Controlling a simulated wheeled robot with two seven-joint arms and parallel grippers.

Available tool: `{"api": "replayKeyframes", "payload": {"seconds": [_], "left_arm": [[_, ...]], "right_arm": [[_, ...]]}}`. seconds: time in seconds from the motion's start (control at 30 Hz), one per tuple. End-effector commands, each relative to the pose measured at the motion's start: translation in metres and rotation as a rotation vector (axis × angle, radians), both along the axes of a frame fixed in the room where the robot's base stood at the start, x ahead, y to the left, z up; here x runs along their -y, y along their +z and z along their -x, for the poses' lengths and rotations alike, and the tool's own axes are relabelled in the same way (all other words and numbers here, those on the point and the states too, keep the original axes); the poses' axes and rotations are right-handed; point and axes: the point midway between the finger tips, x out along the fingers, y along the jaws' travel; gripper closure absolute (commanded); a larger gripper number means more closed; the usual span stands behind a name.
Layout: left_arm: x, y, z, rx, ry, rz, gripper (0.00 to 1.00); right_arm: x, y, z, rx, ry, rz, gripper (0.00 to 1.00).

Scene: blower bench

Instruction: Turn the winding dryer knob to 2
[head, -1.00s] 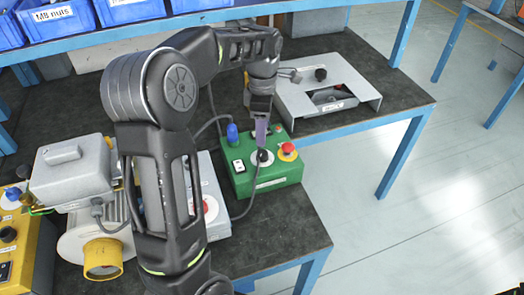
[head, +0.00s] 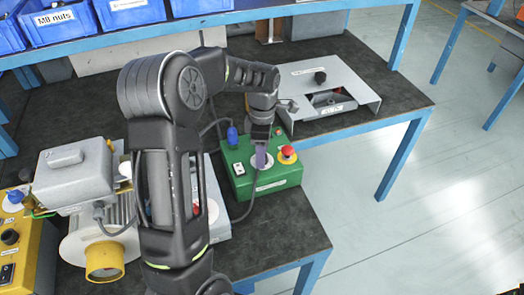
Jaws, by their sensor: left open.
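A green control box (head: 237,187) stands near the bench's right part. It has a white round dial (head: 270,166), a red push button (head: 288,152) on a yellow base, a white rocker switch (head: 239,169) and a blue connector (head: 232,134). Its front label is too small to read, so I cannot confirm it is the winding dryer. My left gripper (head: 261,158) is open and points down at the dial, its fingers over the middle. The dark knob there is mostly hidden by the fingers, and its setting cannot be read. My right gripper is not in view.
A grey panel with a black knob (head: 320,77) stands behind the green box. A motor with a grey housing (head: 72,172) and a yellow box (head: 30,262) are at the left. Blue bins (head: 60,22) line the shelf above. A dark cable curves beside the green box.

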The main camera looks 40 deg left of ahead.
Motion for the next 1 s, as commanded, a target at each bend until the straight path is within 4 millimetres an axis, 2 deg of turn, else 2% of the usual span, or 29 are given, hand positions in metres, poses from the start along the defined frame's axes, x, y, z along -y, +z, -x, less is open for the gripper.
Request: {"api": "replayKeyframes", "payload": {"seconds": [0.27,0.9,1.0], "left_arm": [[0.0,-0.0017,-0.0002,0.001,0.0,0.0,0.49],[-0.0001,-0.0013,-0.0001,0.001,0.001,-0.001,1.0],[-0.0001,-0.0013,-0.0001,0.001,0.001,-0.001,1.0]], "right_arm": [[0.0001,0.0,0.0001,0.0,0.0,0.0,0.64],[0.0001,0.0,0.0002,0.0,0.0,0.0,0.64],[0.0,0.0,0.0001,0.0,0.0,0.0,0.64]]}}
